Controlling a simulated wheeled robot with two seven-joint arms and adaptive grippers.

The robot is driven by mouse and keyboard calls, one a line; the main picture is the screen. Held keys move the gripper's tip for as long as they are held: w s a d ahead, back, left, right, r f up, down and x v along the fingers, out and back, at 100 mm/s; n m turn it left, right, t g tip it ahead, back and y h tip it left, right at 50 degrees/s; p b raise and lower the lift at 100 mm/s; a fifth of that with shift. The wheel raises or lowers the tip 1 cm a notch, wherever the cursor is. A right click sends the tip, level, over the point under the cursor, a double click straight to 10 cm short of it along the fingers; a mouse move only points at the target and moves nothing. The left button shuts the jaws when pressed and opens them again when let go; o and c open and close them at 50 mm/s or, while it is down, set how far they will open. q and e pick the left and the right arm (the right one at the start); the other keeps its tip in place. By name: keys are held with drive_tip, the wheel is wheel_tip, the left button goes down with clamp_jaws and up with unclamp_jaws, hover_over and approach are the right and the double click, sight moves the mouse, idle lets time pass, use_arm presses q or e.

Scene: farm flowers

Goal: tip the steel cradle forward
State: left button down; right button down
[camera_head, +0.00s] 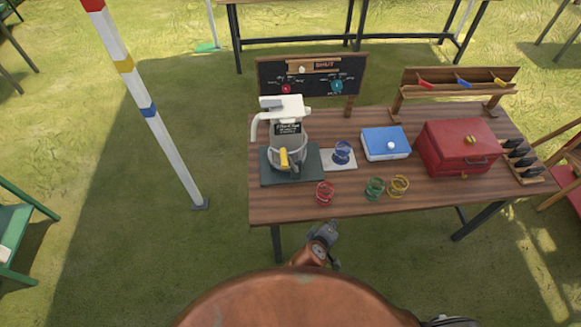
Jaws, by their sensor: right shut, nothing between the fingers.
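The steel cradle (274,155) stands on a dark green base (308,165) at the left end of the wooden table. A white jug (292,105) with a curved handle and a dark label sits in it, looking upright. A yellow grip (284,158) shows at the cradle's front. My right gripper (328,231) is shut and empty just in front of the table's near edge, below and to the right of the cradle and apart from it. My left gripper is not in view.
Red (325,193), green (375,188) and yellow (398,186) coils stand along the front; a blue one (342,152) sits on a pale plate. A blue box (385,144) and red box (460,147) stand right. A chalkboard (312,74) is behind. A striped pole (150,110) stands left.

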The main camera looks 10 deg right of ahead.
drive_tip(key=w+a+r+n+t, duration=0.1)
drive_tip(key=a+r+n+t, duration=0.2)
drive_tip(key=a+r, duration=0.2)
drive_tip(key=w+a+r+n+t+y, duration=0.1)
drive_tip(key=w+a+r+n+t, duration=0.1)
drive_tip(key=a+r, duration=0.4)
drive_tip(key=w+a+r+n+t, duration=0.1)
drive_tip(key=a+r+n+t, duration=0.3)
drive_tip(key=a, duration=1)
drive_tip(key=shift+w+r+n+t, duration=0.3)
drive_tip(key=shift+r+t, duration=0.1)
drive_tip(key=shift+r, duration=0.25)
drive_tip(key=w+d+r+p, duration=0.1)
drive_tip(key=w+d+p, duration=0.1)
drive_tip(key=w+d, duration=0.4)
drive_tip(key=w, duration=0.3)
drive_tip(key=shift+w+p, duration=0.4)
drive_tip(key=shift+d+r, duration=0.15)
drive_tip(key=shift+d, duration=0.1)
